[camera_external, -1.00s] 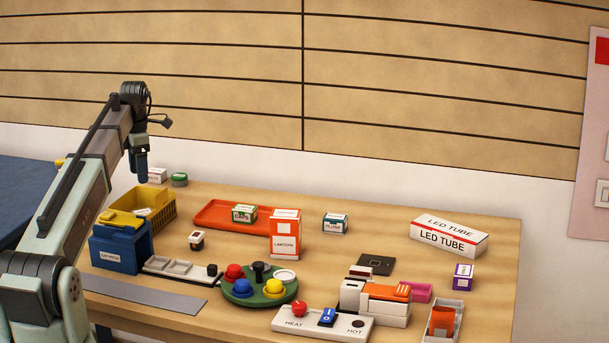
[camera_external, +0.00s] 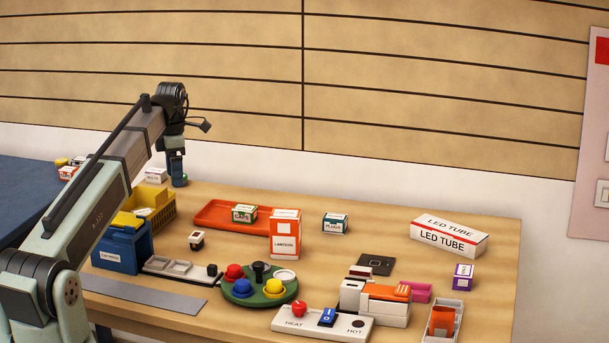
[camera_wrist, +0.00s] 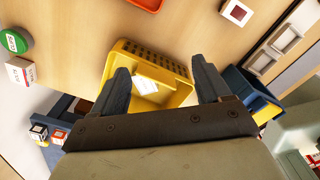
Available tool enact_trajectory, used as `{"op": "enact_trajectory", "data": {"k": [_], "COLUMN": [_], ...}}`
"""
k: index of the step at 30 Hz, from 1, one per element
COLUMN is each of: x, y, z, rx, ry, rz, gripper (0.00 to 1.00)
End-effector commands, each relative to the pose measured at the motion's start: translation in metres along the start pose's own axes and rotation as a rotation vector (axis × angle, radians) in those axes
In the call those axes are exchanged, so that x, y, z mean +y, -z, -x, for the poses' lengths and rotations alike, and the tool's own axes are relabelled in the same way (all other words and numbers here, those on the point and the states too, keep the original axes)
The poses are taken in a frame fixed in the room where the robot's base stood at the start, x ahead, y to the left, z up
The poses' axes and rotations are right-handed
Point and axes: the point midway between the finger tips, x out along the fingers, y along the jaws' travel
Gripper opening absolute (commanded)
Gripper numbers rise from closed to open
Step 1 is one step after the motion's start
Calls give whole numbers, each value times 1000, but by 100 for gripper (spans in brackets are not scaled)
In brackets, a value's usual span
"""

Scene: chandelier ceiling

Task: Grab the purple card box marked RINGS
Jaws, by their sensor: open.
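A small purple and white box (camera_external: 462,277) stands upright near the right end of the table, in front of the LED TUBE box; its lettering is too small to read. It is not in the wrist view. My gripper (camera_external: 176,183) is at the far left of the table, far from the purple box, and points down. In the wrist view my gripper (camera_wrist: 162,85) has its two fingers spread apart above the yellow basket (camera_wrist: 172,65), with nothing held between them.
The LED TUBE box (camera_external: 448,235), a dark square plate (camera_external: 376,264), a white and orange device (camera_external: 376,299) and an open tray (camera_external: 457,318) surround the purple box. The LANTERN box (camera_external: 285,238) and PLUGS box (camera_external: 335,223) stand mid-table. Bare wood lies right of the purple box.

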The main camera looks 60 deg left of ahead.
Motion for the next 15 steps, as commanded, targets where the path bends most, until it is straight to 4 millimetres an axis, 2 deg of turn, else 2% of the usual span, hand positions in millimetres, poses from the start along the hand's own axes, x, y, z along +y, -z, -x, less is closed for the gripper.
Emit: {"op": "enact_trajectory", "data": {"k": [1,3,15], "x": [-13,-30,-135], "y": [-19,-42,-169], "z": [-1,-1,-4], "rx": [1,1,7], "ry": [1,2,8], "rz": [-34,-76,-314], "gripper": [77,77,77]}}
